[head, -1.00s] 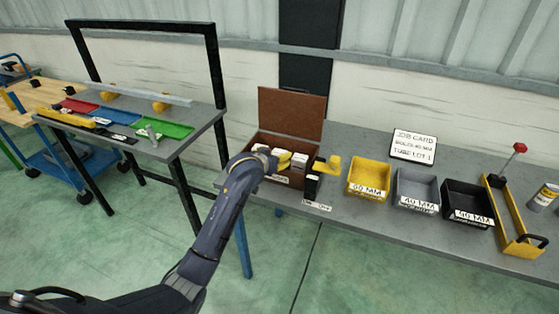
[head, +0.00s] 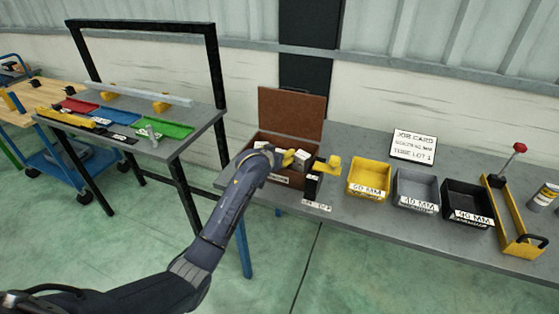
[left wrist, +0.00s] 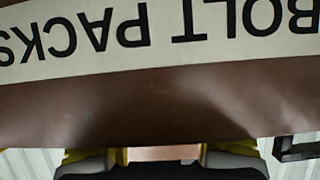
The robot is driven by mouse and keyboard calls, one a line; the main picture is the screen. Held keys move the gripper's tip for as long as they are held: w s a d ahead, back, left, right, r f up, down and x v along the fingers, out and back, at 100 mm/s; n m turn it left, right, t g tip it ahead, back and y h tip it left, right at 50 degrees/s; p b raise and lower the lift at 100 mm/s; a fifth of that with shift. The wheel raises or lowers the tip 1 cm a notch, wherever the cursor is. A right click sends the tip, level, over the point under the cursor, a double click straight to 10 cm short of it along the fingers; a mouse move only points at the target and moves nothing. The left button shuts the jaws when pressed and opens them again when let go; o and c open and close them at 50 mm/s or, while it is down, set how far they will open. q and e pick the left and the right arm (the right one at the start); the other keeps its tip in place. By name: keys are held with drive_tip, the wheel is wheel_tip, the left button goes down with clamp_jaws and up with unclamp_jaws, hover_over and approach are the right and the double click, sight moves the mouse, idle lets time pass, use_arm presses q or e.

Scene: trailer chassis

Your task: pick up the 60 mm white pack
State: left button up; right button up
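The brown open box (head: 290,180) on the grey bench holds white packs, partly hidden by my left arm and gripper. One white pack (head: 302,156) shows just right of my left gripper's yellow fingertips (head: 287,158). I cannot read its size. My left gripper is over the box opening. In the left wrist view the box's "BOLT PACKS" label (left wrist: 160,35) appears upside down. The left gripper's two fingers (left wrist: 163,156) stand apart at the bottom edge, with only a brownish surface visible between them. My right gripper is not in view.
The box's brown lid (head: 291,115) stands up behind it. A black and yellow fixture (head: 316,180) is close to its right. Farther right are yellow (head: 369,193), grey (head: 414,203) and black (head: 467,216) bins, and a job card (head: 413,146).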

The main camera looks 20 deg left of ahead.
use_arm(q)
drive_tip(key=shift+f, duration=0.15)
drive_tip(key=c, duration=1)
drive_tip(key=shift+c, duration=0.3)
